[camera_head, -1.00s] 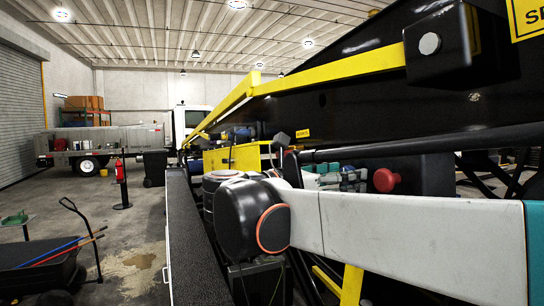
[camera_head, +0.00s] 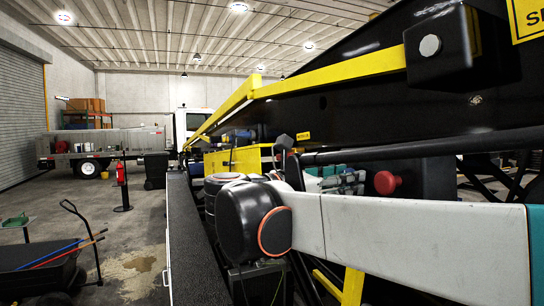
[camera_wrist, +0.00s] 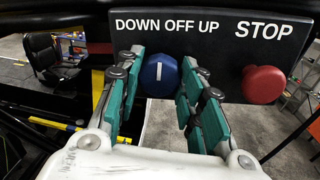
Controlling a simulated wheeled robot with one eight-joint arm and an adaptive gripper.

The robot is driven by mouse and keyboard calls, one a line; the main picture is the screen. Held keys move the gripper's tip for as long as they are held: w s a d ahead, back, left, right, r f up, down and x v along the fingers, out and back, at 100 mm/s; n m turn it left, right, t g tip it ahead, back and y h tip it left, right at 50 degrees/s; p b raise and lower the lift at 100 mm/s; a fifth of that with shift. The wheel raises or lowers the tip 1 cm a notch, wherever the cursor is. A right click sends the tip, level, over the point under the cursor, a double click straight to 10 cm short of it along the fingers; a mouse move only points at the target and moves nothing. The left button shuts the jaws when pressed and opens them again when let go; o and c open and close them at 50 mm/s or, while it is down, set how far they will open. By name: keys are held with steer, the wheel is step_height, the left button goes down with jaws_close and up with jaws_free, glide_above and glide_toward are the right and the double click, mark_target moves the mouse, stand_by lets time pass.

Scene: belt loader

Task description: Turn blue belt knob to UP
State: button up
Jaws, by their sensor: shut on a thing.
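In the wrist view the blue knob (camera_wrist: 158,74) sits on the black control panel (camera_wrist: 222,62), below the words DOWN OFF UP. Its white line stands nearly upright. My gripper (camera_wrist: 163,82) is shut on the knob, with one teal-padded finger on its left and one on its right.
A red STOP button (camera_wrist: 264,84) stands on the panel to the right of my gripper, and it shows in the head view too (camera_head: 385,183). A yellow rail (camera_head: 330,77) crosses above my arm. A black chair (camera_wrist: 48,58) stands behind at left.

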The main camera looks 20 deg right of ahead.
steer(key=shift+m+g+h+b, duration=0.35)
steer(key=shift+m+b, duration=0.85)
steer(key=shift+m, duration=3)
steer(key=o, duration=1.1)
steer(key=shift+c, duration=0.2)
steer(key=shift+a, duration=0.15)
steer(key=a, duration=0.7)
steer(key=shift+s+a+f, duration=0.2)
steer(key=shift+a+f, duration=0.05)
steer(key=shift+f, duration=0.05)
